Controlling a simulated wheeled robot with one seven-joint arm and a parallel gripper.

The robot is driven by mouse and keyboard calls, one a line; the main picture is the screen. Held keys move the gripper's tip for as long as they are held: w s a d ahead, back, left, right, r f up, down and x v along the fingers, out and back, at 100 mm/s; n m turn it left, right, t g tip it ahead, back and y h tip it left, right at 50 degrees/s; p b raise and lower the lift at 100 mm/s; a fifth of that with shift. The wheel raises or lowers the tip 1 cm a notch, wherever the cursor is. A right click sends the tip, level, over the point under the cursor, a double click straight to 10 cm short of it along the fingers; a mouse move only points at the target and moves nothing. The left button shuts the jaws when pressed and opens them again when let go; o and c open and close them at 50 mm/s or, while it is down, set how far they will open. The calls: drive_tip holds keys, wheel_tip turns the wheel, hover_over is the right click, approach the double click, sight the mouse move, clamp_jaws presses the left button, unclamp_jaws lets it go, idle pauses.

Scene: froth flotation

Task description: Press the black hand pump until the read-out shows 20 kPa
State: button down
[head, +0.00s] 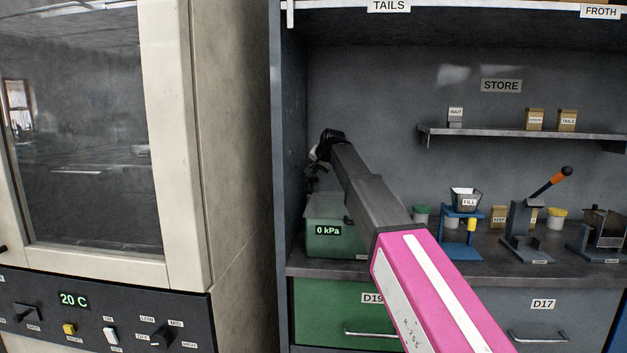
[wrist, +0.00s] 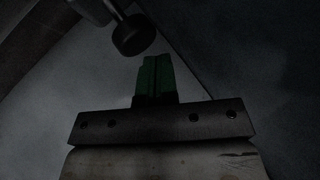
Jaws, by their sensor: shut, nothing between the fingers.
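The read-out (head: 327,231) shows 0 kPa on the front of a green box (head: 345,243) at the left end of the bench. My arm crosses in front of this box, and my gripper's fingers cannot be made out in the head view. In the wrist view my gripper (wrist: 155,62) has its two green fingers together, with nothing between them. A dark round-ended knob (wrist: 133,36), seemingly the black hand pump, hangs into the dim wrist view just above and left of the fingertips. It looks apart from them, though the depth is hard to judge.
A filling stand (head: 464,215) and an orange-handled lever press (head: 533,220) stand to the right on the bench. A shelf (head: 520,133) with small boxes is above. The cabinet's left wall (head: 290,140) is close to my arm's end. An oven (head: 90,150) stands at left.

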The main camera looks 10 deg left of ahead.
sight(315, 178)
drive_tip(key=shift+f, duration=1.8)
idle(1.9)
drive_tip(key=shift+r, duration=2.05)
drive_tip(key=shift+r, duration=2.55)
